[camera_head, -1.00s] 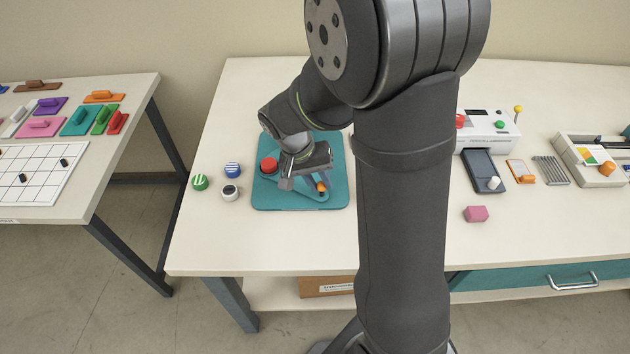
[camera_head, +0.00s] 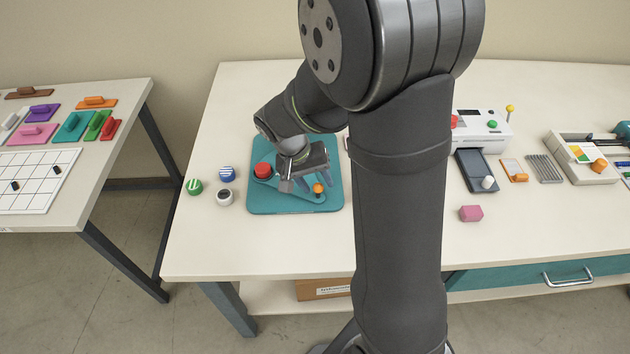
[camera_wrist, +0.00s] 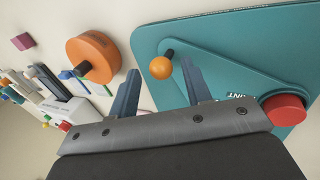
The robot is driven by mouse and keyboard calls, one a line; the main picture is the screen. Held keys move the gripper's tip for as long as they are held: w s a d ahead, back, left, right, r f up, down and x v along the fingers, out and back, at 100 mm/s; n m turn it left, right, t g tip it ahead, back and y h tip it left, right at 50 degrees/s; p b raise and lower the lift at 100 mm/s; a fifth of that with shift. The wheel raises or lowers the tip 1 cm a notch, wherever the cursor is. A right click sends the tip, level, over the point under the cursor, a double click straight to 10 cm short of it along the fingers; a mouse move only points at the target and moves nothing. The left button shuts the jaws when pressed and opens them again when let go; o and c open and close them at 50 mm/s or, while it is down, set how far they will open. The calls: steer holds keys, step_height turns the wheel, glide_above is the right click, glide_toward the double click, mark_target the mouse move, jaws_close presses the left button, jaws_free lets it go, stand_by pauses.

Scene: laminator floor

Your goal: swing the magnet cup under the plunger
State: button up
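A teal base board (camera_head: 335,203) lies on the table with a lighter teal triangular plate (camera_head: 280,192) on it. The orange ball knob (camera_head: 318,188) stands on a dark stem at one corner of the plate; it also shows in the wrist view (camera_wrist: 161,68). A red round cap (camera_head: 262,170) sits at the opposite corner and shows at the right of the wrist view (camera_wrist: 285,109). My gripper (camera_wrist: 160,68) is open above the board, its two blue-grey fingers apart with the knob between them in the picture. I cannot tell which part is the magnet cup or plunger.
Green, blue and white round pieces (camera_head: 227,174) stand left of the board. An orange disc with a dark handle (camera_wrist: 94,56) lies beside the board in the wrist view. A pink block (camera_head: 471,213), a dark tray and white machines stand to the right. My arm covers the table's middle.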

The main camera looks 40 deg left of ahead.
steer(key=v, duration=1.7)
steer(key=shift+r, duration=0.2)
steer(key=x, duration=1.7)
steer(key=shift+f, duration=0.3)
steer(key=shift+r, duration=0.1)
